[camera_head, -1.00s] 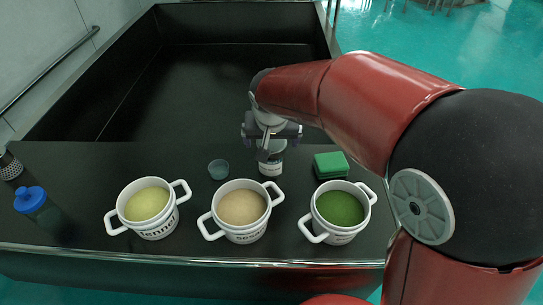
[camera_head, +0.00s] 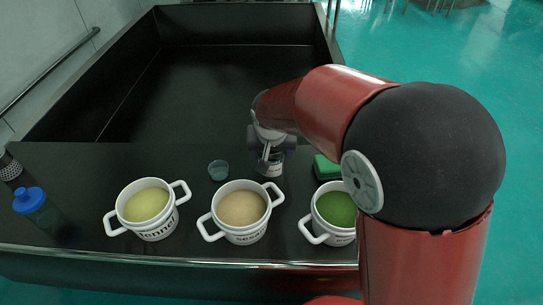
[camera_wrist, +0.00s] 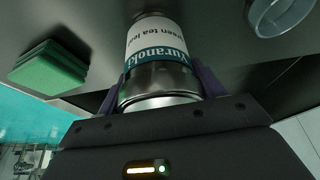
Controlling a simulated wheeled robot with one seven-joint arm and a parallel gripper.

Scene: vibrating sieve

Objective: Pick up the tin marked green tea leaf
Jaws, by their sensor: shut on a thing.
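In the head view the tin (camera_head: 271,169) shows small below my gripper (camera_head: 268,153), behind the pots and partly covered by the fingers. I cannot tell whether its base touches the counter.
Three white two-handled pots stand along the front: yellow-green contents (camera_head: 150,224), beige contents (camera_head: 236,236), and green contents (camera_head: 322,233), partly behind my arm.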

